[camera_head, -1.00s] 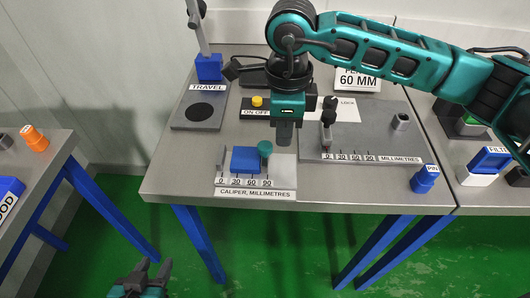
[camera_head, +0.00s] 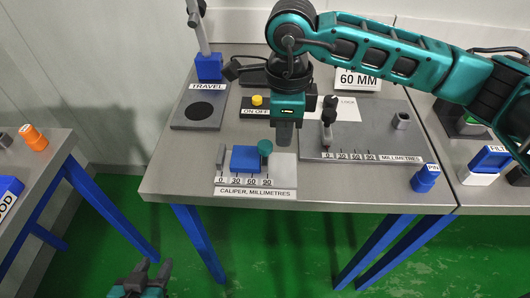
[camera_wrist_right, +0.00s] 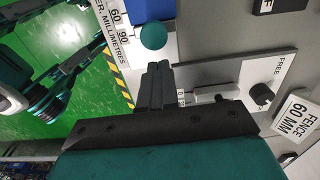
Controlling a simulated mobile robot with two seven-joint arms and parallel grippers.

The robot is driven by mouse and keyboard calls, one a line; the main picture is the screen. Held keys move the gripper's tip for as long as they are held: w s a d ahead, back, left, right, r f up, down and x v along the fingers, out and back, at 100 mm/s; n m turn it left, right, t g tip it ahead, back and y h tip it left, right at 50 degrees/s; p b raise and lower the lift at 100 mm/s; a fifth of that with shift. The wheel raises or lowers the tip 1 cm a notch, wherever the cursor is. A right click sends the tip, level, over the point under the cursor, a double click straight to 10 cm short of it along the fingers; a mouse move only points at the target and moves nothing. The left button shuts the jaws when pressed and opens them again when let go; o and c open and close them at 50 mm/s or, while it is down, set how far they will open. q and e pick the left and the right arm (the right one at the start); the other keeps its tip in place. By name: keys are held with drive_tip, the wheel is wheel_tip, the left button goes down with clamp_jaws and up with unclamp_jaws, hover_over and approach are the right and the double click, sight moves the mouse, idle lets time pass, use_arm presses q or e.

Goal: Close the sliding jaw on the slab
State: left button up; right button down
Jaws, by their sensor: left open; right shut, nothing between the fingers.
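The blue slab (camera_head: 245,159) lies on the caliper plate (camera_head: 255,192) beside the grey fixed jaw (camera_head: 220,155) at its left. The sliding jaw's round teal knob (camera_head: 265,147) stands at the slab's right end; whether the jaw touches the slab I cannot tell. My right gripper (camera_head: 284,140) is shut and empty, just right of the knob and apart from it. In the right wrist view, its closed fingers (camera_wrist_right: 155,88) point toward the teal knob (camera_wrist_right: 153,36). My left gripper (camera_head: 143,274) is open and empty, low over the floor in front of the bench.
Right of the caliper is a grey plate with a millimetre scale (camera_head: 370,159) and a dark upright handle (camera_head: 328,118). A yellow button (camera_head: 257,101) stands behind. A blue pin block (camera_head: 425,179) sits at the front right. The bench in front of the caliper is narrow but clear.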

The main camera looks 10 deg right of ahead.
sight(271, 145)
drive_tip(key=shift+f+b, duration=1.6)
drive_tip(key=shift+f, duration=0.05)
drive_tip(key=shift+w+a+b, duration=0.15)
drive_tip(key=shift+a, duration=0.4)
drive_tip(key=shift+w+a+b, duration=0.15)
drive_tip(key=shift+a, duration=0.35)
drive_tip(key=shift+d, duration=0.1)
idle(0.4)
drive_tip(key=shift+d, duration=0.15)
drive_tip(key=shift+s+d, duration=0.15)
drive_tip(key=shift+d, duration=0.2)
wheel_tip(271, 145, up, 7)
drive_tip(key=p, duration=0.3)
idle(0.3)
idle(0.4)
